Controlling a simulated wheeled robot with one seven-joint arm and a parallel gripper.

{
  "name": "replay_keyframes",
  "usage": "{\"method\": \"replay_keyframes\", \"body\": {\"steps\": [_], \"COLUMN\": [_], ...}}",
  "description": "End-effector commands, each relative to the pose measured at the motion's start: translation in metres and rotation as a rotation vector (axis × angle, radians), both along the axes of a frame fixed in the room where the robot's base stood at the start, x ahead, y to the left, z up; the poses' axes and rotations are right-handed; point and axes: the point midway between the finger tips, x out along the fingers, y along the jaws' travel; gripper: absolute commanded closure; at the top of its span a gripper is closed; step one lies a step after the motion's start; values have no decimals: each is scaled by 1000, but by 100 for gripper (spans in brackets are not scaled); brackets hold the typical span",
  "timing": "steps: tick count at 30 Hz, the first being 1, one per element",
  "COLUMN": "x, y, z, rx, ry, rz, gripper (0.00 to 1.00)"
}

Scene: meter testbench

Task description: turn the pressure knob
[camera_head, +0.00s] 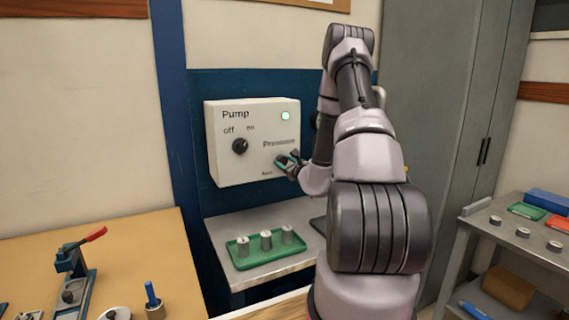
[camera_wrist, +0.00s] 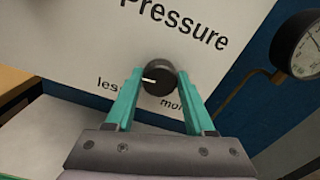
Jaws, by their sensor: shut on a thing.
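The white pump box (camera_head: 228,168) hangs on a blue panel, with the words Pump, off, on and Pressure on its face. The pressure knob (camera_wrist: 159,77) is dark and round with a white pointer mark that points left in the wrist view. It sits under the word Pressure, between "less" and "more". My gripper (camera_wrist: 159,80) has its teal fingers on either side of the knob and is shut on it; it also shows at the box in the head view (camera_head: 286,160). In the head view the gripper hides the knob.
The dark pump switch (camera_head: 240,147) and a lit green lamp (camera_head: 285,115) are on the same box. A round gauge (camera_wrist: 298,46) is right of it. Below, a green tray (camera_head: 285,257) holds metal cylinders. A grey cabinet (camera_head: 440,100) stands at the right.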

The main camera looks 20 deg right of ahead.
Motion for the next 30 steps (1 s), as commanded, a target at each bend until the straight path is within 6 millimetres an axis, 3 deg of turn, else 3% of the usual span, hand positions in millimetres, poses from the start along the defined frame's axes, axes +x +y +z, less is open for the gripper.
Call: {"method": "replay_keyframes", "body": {"steps": [11, 30], "x": [0, -1], "y": [-1, -3], "z": [0, -1], "rx": [195, 797], "ry": [8, 29], "rz": [0, -1], "gripper": [100, 100]}}
